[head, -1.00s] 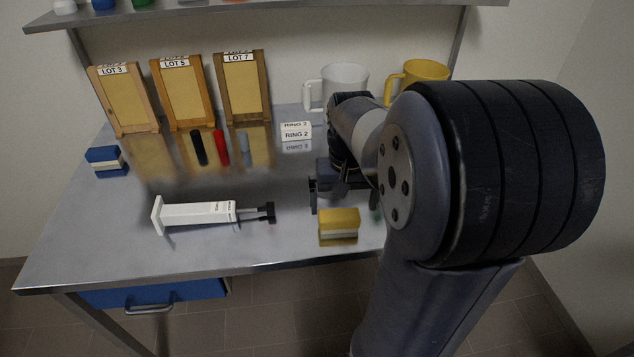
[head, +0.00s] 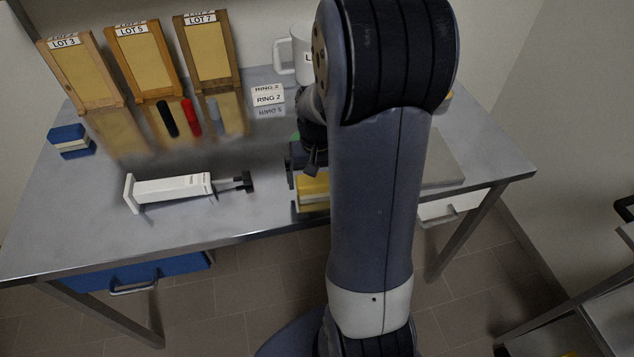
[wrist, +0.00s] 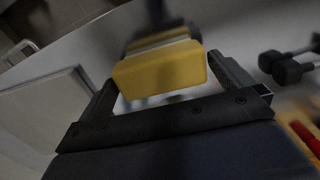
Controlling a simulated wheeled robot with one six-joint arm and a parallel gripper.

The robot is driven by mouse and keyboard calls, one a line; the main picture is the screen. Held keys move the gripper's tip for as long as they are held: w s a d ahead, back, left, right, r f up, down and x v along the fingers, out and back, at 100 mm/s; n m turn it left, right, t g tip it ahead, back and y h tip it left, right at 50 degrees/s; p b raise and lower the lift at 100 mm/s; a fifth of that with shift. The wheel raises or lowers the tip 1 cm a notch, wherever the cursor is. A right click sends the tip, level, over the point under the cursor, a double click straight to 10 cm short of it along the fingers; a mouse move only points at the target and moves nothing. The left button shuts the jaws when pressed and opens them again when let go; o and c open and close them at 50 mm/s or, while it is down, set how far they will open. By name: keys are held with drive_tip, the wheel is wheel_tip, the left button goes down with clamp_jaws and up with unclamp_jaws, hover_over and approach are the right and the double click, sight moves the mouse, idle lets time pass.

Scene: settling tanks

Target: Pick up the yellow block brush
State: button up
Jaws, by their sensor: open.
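The yellow block brush (head: 313,190), with a pale bristle band, sits near the front edge of the metal table. My arm hides its right part in the head view. In the wrist view the brush (wrist: 160,72) lies ahead, its yellow face towards me, framed between my two fingers. My gripper (wrist: 166,88) is open, with a finger to either side of the brush and no clear contact. In the head view my gripper (head: 301,170) is just behind the brush and partly hidden by my arm.
A white syringe-like tool (head: 172,188) with black ends lies left of the brush. A blue block brush (head: 72,140) is far left. Black, red and grey markers, a RING 2 card (head: 268,97), a white mug (head: 302,50) and framed boards stand behind. A grey plate (head: 443,165) lies right.

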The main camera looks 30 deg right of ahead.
sight(317, 178)
drive_tip(key=shift+f, duration=0.7)
drive_tip(key=shift+c, duration=0.4)
drive_tip(key=c, duration=0.6)
drive_tip(key=shift+r, duration=0.1)
drive_tip(key=shift+c, duration=0.2)
wheel_tip(317, 178, up, 10)
drive_tip(key=shift+f, duration=0.1)
drive_tip(key=o, duration=0.4)
drive_tip(key=c, duration=0.3)
